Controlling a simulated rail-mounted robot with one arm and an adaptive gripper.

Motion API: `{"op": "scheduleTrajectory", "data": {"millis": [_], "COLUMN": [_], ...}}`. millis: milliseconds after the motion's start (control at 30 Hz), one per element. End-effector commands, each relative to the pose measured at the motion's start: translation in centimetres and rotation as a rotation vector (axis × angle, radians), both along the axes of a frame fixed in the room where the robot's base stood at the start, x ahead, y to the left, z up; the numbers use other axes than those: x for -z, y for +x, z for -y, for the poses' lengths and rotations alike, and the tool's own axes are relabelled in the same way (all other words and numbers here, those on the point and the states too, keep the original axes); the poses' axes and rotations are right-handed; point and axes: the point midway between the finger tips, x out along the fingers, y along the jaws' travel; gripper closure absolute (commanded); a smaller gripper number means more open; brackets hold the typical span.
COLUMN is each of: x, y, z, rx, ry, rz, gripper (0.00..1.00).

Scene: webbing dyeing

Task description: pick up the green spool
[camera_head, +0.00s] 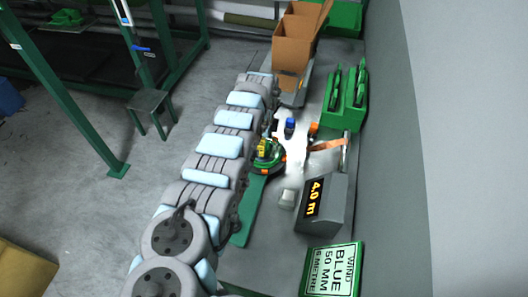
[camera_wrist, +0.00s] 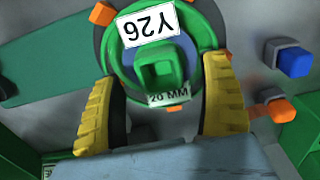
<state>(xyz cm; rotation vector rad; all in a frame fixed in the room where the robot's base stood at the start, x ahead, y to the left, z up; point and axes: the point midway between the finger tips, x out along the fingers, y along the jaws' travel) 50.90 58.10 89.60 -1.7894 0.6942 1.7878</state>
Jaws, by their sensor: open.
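The green spool (camera_wrist: 192,22) fills the upper middle of the wrist view. It is a round green disc with a raised square hub (camera_wrist: 160,66), a white label reading Y26 and a small label reading 20 MM. My gripper (camera_wrist: 161,74) is open, with one yellow finger on each side of the hub; I cannot tell whether either finger touches the spool. In the head view the green spool (camera_head: 264,168) lies on the grey bench, partly hidden by my arm and by my gripper (camera_head: 268,148).
A blue-capped item (camera_head: 290,127) stands close to the right of the spool. A dark display box (camera_head: 321,204) reads 4.0 m. Green bins (camera_head: 345,112) and a cardboard box (camera_head: 292,43) stand farther back. A green sign (camera_head: 332,270) is at the front; a wall bounds the right.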

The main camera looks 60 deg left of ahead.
Motion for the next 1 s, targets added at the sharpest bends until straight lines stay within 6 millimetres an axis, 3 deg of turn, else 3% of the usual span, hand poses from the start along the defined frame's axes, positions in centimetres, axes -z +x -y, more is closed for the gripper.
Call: {"op": "scheduleTrajectory", "data": {"millis": [100, 367, 633, 1000], "x": [1.58, 1.57, 1.57, 1.49], "y": [0.00, -0.04, -0.03, -0.04], "z": [0.11, 0.02, 0.02, 0.03], "rx": [-0.001, -0.001, -0.001, -0.001], "ry": [-0.002, 0.000, 0.000, 0.000], "rz": [-0.002, -0.001, -0.001, -0.001], "gripper": [0.23, 0.23, 0.96, 0.97]}}
